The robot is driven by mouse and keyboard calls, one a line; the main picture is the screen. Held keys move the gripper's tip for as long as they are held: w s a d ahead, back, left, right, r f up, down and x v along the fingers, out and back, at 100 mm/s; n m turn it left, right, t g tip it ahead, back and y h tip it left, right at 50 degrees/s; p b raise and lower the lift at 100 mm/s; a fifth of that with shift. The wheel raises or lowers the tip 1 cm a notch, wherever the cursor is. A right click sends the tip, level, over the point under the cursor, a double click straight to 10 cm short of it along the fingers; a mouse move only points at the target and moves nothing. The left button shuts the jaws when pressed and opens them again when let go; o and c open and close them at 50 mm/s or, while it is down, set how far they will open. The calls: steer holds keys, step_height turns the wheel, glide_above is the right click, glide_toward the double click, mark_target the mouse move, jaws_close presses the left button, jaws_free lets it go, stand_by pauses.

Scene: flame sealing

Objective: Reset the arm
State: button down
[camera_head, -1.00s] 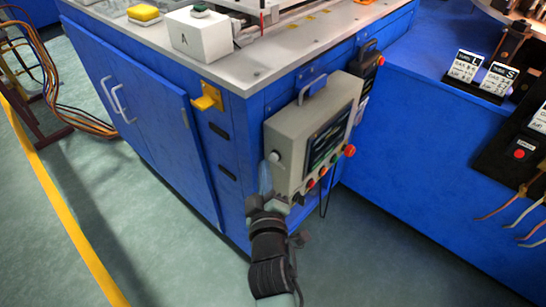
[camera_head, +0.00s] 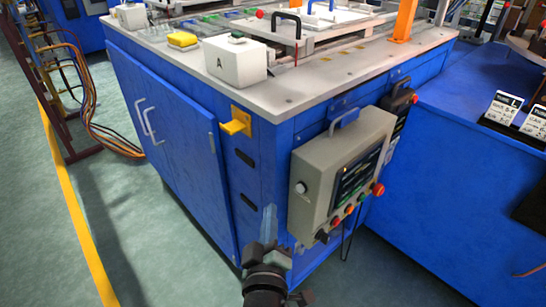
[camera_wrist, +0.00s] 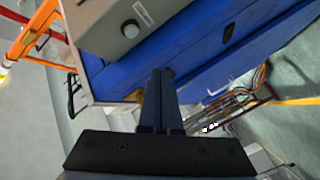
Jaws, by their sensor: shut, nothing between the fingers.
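My gripper (camera_head: 268,212) shows at the lower middle of the head view, with its dark wrist below it. Its fingers point up and are closed together with nothing between them. It is in front of the blue cabinet (camera_head: 170,140), just left of the grey control box (camera_head: 320,180) in the picture. In the wrist view the closed fingers (camera_wrist: 160,75) reach up the middle, and the box (camera_wrist: 120,25) shows beyond them at the upper left. I cannot tell the exact gap between gripper and cabinet.
The box has a screen and colored knobs. A yellow bracket (camera_head: 236,122) sticks out near the cabinet corner. A white block marked A (camera_head: 234,66) and a yellow button (camera_head: 183,39) sit on top. Cables (camera_head: 92,110) hang at the left. Green floor is open at lower left.

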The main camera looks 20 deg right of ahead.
steer(key=w+a+r+m+t+y, duration=0.1)
steer(key=a+r+m+t, duration=0.15)
steer(key=r, duration=1.05)
steer(key=w+a+r+m+t, duration=0.1)
steer(key=a+r+t, duration=0.2)
steer(key=r, duration=1)
steer(key=s+a+r+m+t+y+p, duration=0.1)
steer(key=s+a+r+t+y, duration=0.35)
steer(key=r, duration=0.75)
steer(key=s+a+r+m+t+y+p, duration=0.15)
steer(key=s+a+r, duration=0.35)
steer(key=s+r, duration=0.55)
step_height(320, 180, up, 25)
steer(key=w+n+p, duration=0.1)
steer(key=w+p, duration=0.1)
steer(key=p, duration=2.1)
steer(key=shift+w+d+f, duration=0.15)
steer(key=shift+w, duration=0.05)
